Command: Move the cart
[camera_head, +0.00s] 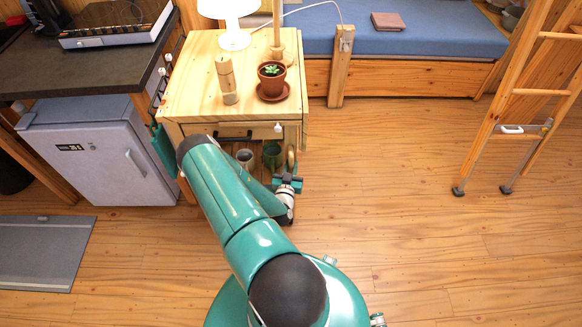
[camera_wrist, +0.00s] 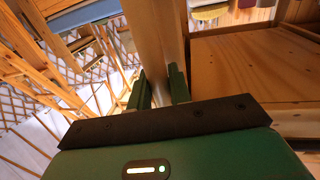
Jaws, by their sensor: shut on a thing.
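The cart (camera_head: 190,95) is a light wooden unit with a flat top, a drawer front and a lower shelf. It stands left of centre in the head view, and its side panels fill the right of the wrist view (camera_wrist: 245,65). My gripper (camera_head: 289,178) is low at the cart's front right corner. In the wrist view, my gripper's two green fingers (camera_wrist: 160,88) stand on either side of a pale wooden upright (camera_wrist: 155,35) beside the cart, and are shut on it. My arm hides part of the cart's front and lower shelf.
A small fridge (camera_head: 95,150) stands close on the left. A blue-topped bench (camera_head: 410,40) is behind. A ladder (camera_head: 510,90) stands right; floor between is clear.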

